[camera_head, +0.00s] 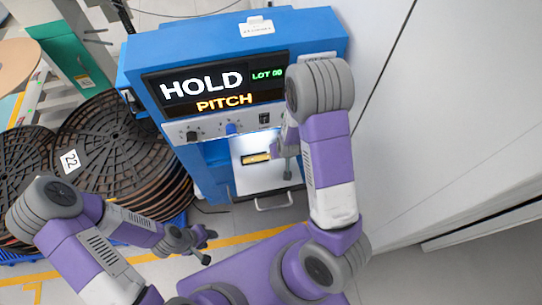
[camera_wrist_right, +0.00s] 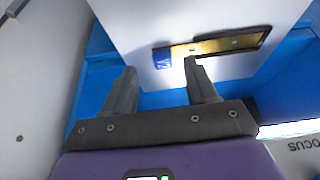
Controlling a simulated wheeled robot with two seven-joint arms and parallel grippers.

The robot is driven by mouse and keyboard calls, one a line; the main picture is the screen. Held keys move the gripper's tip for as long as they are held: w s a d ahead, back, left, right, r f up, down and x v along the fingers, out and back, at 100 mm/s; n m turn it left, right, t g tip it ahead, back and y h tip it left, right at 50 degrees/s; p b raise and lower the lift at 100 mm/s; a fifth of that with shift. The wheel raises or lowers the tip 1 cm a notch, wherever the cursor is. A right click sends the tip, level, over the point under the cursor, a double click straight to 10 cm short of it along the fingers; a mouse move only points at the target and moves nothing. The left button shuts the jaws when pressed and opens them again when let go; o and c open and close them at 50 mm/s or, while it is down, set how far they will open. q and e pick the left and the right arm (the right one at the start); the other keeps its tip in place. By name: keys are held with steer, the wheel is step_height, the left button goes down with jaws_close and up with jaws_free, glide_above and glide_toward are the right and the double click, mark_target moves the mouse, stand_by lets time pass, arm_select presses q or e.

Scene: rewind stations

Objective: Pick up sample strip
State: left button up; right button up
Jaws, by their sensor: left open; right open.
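The sample strip (camera_head: 257,157) is a small gold strip in a dark frame on the white lit shelf (camera_head: 248,180) of the blue machine. In the head view the right arm partly hides this gripper. My left gripper (camera_head: 203,243) is open and empty, low in front of the machine.
The blue machine (camera_head: 135,68) has a display (camera_head: 220,90) reading HOLD, PITCH and LOT, with knobs below. A handle (camera_head: 262,203) is under the shelf. Stacked black reels (camera_head: 110,150) stand at left. A pale wall (camera_head: 450,110) is at right.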

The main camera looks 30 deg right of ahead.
mark_target(263, 156)
steer(key=b+x, duration=0.1)
steer(key=x, duration=0.2)
steer(key=shift+w+a+f, duration=0.1)
steer(key=shift+a+f, duration=0.05)
steer(key=shift+f, duration=0.25)
steer(key=shift+r, duration=0.1)
jaws_close()
